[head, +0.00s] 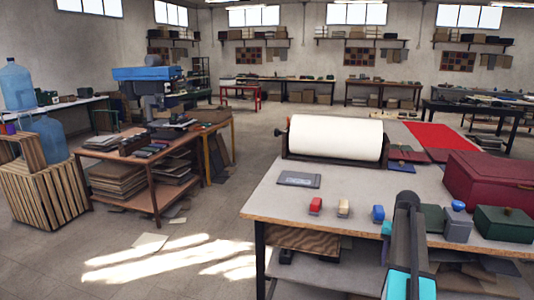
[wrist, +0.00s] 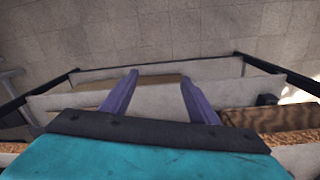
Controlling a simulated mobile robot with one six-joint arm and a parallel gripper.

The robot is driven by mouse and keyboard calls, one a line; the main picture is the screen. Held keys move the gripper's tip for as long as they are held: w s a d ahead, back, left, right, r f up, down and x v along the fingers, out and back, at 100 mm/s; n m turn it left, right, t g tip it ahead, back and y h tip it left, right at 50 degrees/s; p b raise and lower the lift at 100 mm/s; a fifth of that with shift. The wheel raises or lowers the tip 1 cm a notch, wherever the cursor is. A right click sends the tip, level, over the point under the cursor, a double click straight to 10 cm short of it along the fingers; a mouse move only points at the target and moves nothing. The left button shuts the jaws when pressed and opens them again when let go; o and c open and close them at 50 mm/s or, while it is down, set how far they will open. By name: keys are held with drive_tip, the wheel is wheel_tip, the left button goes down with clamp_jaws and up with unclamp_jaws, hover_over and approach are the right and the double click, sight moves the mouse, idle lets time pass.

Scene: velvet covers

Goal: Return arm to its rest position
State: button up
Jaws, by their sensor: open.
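My gripper (wrist: 159,86) shows in the wrist view with its two purple fingers apart and nothing between them. It points over stacked boards and grey sheets inside a dark frame, with floor tiles beyond. In the head view my arm, dark grey with teal parts, rises at the lower right in front of the workbench (head: 265,205).
The bench holds a white roll (head: 335,137), a red case (head: 490,180), a green box (head: 503,223) and small red (head: 316,205), cream (head: 343,207) and blue (head: 378,213) items.

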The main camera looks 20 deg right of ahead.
drive_tip(key=s+a+f+n+g+y, duration=0.1)
drive_tip(key=s+a+f+n+g, duration=0.15)
drive_tip(key=a+f, duration=1.25)
drive_tip(key=s+a+f+n+g, duration=0.1)
drive_tip(key=a+f+n, duration=0.2)
drive_tip(key=a+f, duration=1.15)
drive_tip(key=s+a+f+n, duration=0.1)
drive_tip(key=s+a+f, duration=0.3)
drive_tip(key=s+a, duration=0.2)
drive_tip(key=s+a+f+n+g, duration=0.1)
drive_tip(key=s+a+f, duration=0.2)
drive_tip(key=s+a, duration=0.4)
drive_tip(key=s+a+f+n+g, duration=0.1)
drive_tip(key=s+a+f, duration=0.3)
drive_tip(key=s, duration=0.7)
drive_tip(key=shift+s+a+f+n+h, duration=0.35)
drive_tip(key=shift+a+n, duration=0.2)
drive_tip(key=shift+a, duration=0.85)
